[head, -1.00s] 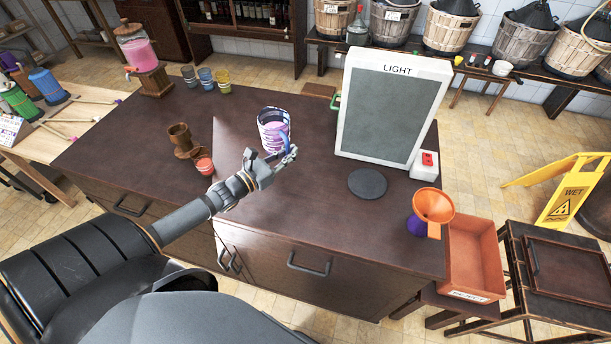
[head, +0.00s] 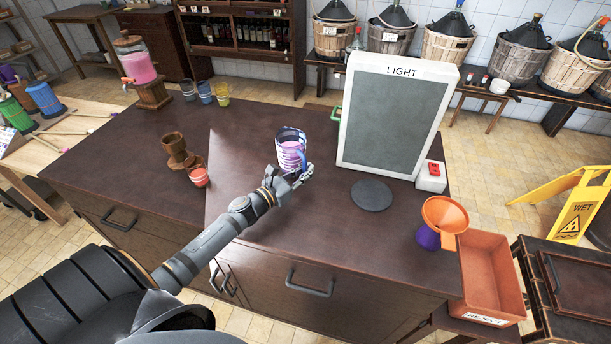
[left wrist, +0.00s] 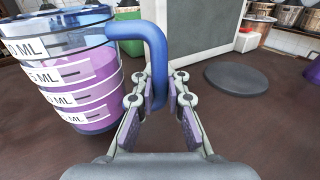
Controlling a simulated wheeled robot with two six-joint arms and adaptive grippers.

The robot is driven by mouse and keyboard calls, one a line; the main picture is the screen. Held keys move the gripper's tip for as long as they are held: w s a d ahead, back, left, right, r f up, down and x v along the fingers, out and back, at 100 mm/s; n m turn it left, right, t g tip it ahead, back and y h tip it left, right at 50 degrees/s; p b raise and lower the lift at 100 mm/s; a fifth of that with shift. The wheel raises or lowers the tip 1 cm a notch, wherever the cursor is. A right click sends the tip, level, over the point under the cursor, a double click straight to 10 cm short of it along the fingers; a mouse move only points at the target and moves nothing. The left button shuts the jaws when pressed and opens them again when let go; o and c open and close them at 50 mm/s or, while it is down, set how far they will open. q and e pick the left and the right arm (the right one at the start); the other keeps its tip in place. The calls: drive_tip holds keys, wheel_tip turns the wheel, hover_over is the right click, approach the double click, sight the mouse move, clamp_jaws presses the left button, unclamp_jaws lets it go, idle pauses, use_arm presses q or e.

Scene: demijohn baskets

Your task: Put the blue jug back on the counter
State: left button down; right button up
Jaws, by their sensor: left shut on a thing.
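The blue jug (head: 290,149) is a clear measuring jug with white bands, a blue rim and handle, and purple-pink liquid inside. It is over the middle of the dark counter (head: 270,210), left of the light panel. My left gripper (head: 303,172) is shut on its handle; the blue handle (left wrist: 154,50) runs down between the fingers in the left wrist view. There the jug's body (left wrist: 75,75) stands left of the left gripper (left wrist: 160,100). I cannot tell whether its base touches the counter. My right gripper is not in view.
The light panel (head: 393,115) and a dark round disc (head: 371,196) are right of the jug. An orange funnel (head: 443,214) and reject bin (head: 490,275) are at the right. The front counter middle is clear.

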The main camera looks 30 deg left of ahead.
use_arm(q)
wheel_tip(320, 180, down, 2)
drive_tip(key=shift+f, duration=0.1)
drive_tip(key=c, duration=1.4)
unclamp_jaws()
